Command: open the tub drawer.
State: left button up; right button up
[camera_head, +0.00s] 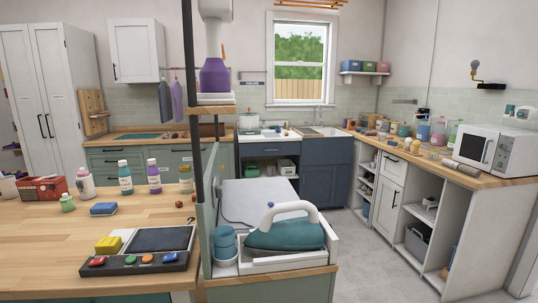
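Neither of my grippers is in view. No drawer carries a label that I can read, so I cannot tell which one is the tub drawer. A dark blue drawer front (264,149) sits under the white-topped unit at the back, above an open shelf with a green container (286,167); it looks shut. Green drawer fronts (103,151) with dark handles line the back left cabinet and look shut. A white drawer front (393,165) under the right counter also looks shut.
A wooden counter (50,240) with bottles and a button panel (140,262) fills the near left. A teal iron (285,236) stands on a unit in the near middle. Grey floor (365,265) is clear between it and the right counter (430,165).

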aim_at(285, 147)
jog(key=i+l+z, duration=0.25)
jog(key=z, duration=0.15)
jog(key=i+l+z, duration=0.6)
jog(key=z, duration=0.25)
jog(key=i+l, duration=0.2)
jog(key=i, duration=0.25)
jog(key=i+l+u, duration=0.15)
jog(key=i, duration=0.25)
jog(key=i+l, duration=0.25)
jog(key=i, duration=0.2)
jog(key=i+j+u, duration=0.2)
jog(key=i+u, duration=0.95)
jog(key=i+l+u, duration=0.1)
jog(key=i+u, duration=0.15)
jog(key=i, duration=1.9)
